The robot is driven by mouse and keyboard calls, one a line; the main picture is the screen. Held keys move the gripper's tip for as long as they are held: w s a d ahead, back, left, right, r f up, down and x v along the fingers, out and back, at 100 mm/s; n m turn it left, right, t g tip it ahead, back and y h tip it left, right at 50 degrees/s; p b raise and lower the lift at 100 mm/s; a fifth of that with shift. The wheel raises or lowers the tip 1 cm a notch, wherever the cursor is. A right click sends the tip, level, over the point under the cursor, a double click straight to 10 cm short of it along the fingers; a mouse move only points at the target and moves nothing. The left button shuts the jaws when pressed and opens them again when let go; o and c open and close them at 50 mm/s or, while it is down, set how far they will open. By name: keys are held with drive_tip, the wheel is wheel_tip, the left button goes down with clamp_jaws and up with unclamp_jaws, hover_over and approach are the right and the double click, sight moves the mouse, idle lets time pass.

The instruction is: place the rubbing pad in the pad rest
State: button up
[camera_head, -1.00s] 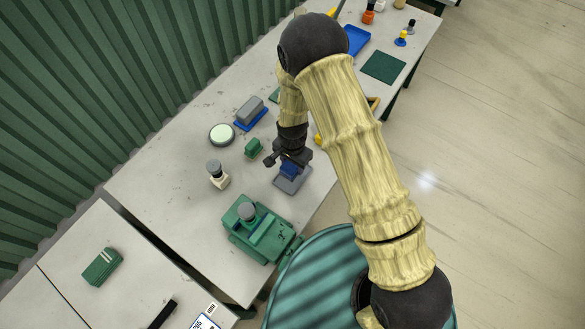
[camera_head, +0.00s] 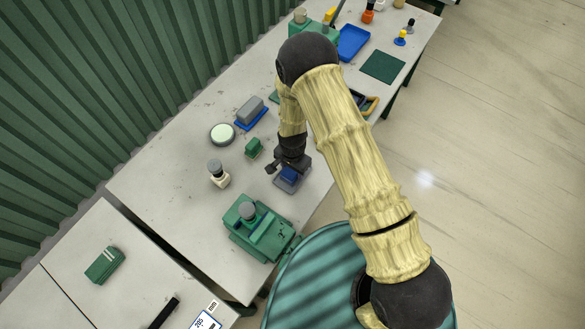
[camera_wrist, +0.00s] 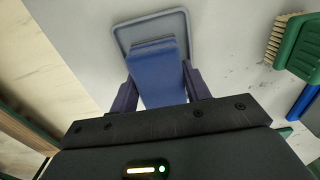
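A blue block (camera_head: 289,173), which I take to be the rubbing pad, sits between the fingers of my gripper (camera_head: 287,167). In the wrist view the pad (camera_wrist: 160,77) has a finger against each side, and the gripper (camera_wrist: 160,88) looks shut on it. A shallow grey tray with a raised rim (camera_wrist: 126,42), likely the pad rest, lies beneath the pad. In the head view the tray (camera_head: 283,186) is partly hidden by the gripper and pad. The pad is over or within the tray; I cannot tell whether it touches the tray floor.
A green brush (camera_wrist: 300,48) with tan bristles is near. A green machine (camera_head: 258,229), a grey-capped white bottle (camera_head: 218,172), a round pale-topped dish (camera_head: 222,134) and a grey block (camera_head: 249,109) on a blue base stand around. The table's right edge is close.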

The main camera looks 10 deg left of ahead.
drive_tip(key=o, duration=0.4)
drive_tip(key=shift+r+p, duration=0.25)
drive_tip(key=shift+p, duration=0.05)
drive_tip(key=shift+r+b, duration=0.5)
wheel_tip(320, 180, up, 11)
drive_tip(key=b, duration=0.3)
drive_tip(key=shift+b, duration=0.35)
drive_tip(key=shift+f, duration=0.15)
